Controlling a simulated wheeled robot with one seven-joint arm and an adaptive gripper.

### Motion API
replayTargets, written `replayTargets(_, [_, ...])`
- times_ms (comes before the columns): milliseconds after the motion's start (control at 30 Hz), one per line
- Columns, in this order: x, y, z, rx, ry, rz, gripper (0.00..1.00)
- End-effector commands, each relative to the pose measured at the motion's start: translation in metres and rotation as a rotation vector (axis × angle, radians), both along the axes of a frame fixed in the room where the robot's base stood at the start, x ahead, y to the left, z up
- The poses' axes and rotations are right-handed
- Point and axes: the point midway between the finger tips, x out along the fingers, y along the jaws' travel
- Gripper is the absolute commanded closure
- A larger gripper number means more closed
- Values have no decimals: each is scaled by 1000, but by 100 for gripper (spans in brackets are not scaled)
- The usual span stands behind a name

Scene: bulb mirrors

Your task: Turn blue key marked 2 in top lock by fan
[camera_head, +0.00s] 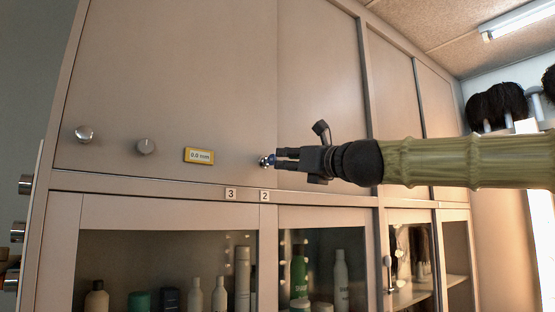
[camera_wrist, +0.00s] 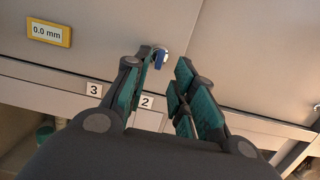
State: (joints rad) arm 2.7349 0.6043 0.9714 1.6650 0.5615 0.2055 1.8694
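The blue key (camera_wrist: 160,59) sits in a round silver lock (camera_head: 264,162) on the upper cabinet front, just above the label marked 2 (camera_head: 265,196). Its own number cannot be read. My gripper (camera_head: 279,158) points at the lock from the right in the head view, its fingertips close to the key. In the wrist view my gripper (camera_wrist: 167,65) has its fingers apart, with the key in the gap between the tips, nearer the left finger. A clear gap shows on the key's right side. No fan is recognisable.
A yellow-framed display (camera_head: 199,155) reads 0.0 mm, left of the lock. Two round knobs (camera_head: 84,134) (camera_head: 146,146) are farther left. A label marked 3 (camera_head: 230,195) is beside label 2. Glass-fronted shelves with bottles (camera_head: 243,275) lie below. Dark wigs (camera_head: 495,103) hang far right.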

Motion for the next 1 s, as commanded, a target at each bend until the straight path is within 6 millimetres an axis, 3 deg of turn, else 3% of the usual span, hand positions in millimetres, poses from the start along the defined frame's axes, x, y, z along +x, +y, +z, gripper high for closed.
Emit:
replayTargets(533, [40,26,11,0,1,-3,74])
replayTargets(1000, [43,30,11,0,0,-3,74])
